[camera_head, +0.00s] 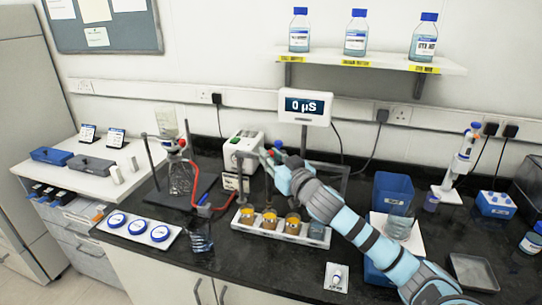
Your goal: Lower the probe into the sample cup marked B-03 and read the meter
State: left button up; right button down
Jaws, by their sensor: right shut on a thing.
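The meter (304,106) stands at the back of the bench and its screen reads "0 µS". My right gripper (268,158) is above and behind a white rack (265,233), shut on a thin upright thing that looks like the probe; my gripper and arm largely hide it. In the rack stand three sample cups with orange-brown contents: a left cup (247,214), a middle cup (269,218) and a right cup (292,222). Their markings are too small to read, so I cannot tell which is B-03. I cannot see the probe's tip clearly. My left gripper is not in view.
A stand with glassware (181,176) and red tubing is left of the rack. A tray with round blue-marked dishes (138,228) lies front left. Bottles line the shelf (372,62) above.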

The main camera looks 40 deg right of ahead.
jog(key=c, duration=1.4)
grip_release()
jog(key=shift+r, duration=0.3)
jog(key=shift+s, duration=0.15)
jog(key=shift+s, duration=0.1)
jog(key=s+a, duration=0.1)
jog(key=s, duration=0.6)
jog(key=shift+s+a, duration=0.15)
jog(key=shift+a, duration=0.05)
jog(key=shift+d, duration=0.1)
